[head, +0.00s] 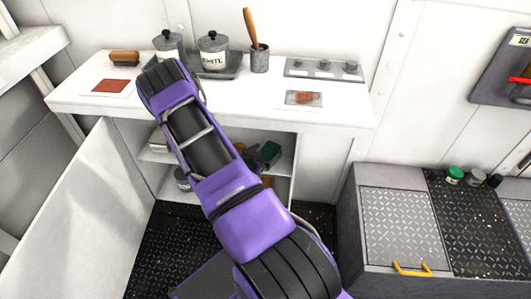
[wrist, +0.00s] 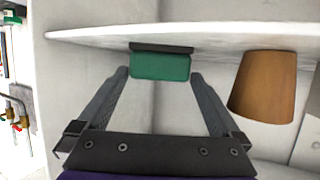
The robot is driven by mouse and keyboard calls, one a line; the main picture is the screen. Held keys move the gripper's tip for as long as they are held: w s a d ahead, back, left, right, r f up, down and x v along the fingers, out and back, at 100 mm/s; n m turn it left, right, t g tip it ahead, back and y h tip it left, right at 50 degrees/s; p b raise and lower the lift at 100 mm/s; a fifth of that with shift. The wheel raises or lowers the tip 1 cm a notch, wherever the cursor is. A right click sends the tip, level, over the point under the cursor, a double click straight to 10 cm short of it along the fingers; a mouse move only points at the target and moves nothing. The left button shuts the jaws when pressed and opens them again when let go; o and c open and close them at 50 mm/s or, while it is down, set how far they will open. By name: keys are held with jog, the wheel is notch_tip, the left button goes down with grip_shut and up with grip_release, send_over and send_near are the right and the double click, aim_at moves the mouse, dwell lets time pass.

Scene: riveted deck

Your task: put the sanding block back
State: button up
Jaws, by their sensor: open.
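A green block with a dark layer on one face, which looks like the sanding block (wrist: 160,66), rests with its dark side against a white shelf (wrist: 230,38) in the wrist view, which seems upside down. My gripper (wrist: 160,75) is open, its two fingertips on either side of the block; small gaps show, and I see no grip. In the head view a dark green thing (head: 269,153) in the cabinet below the counter may be the same block.
An orange-brown pot (wrist: 263,86) stands close beside one finger. The white counter (head: 250,97) above holds a brown brush (head: 124,58), canisters (head: 213,52) and a reddish sheet (head: 110,86). An open cabinet door (head: 85,215) stands at left. A bench (head: 400,228) is at right.

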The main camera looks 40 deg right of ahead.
jog(key=shift+r, duration=0.1)
jog(key=shift+a+r, duration=0.1)
jog(key=shift+a, duration=0.1)
jog(key=p+v, duration=0.1)
jog(key=v, duration=1)
jog(key=shift+a, duration=0.25)
jog(key=shift+s, duration=0.1)
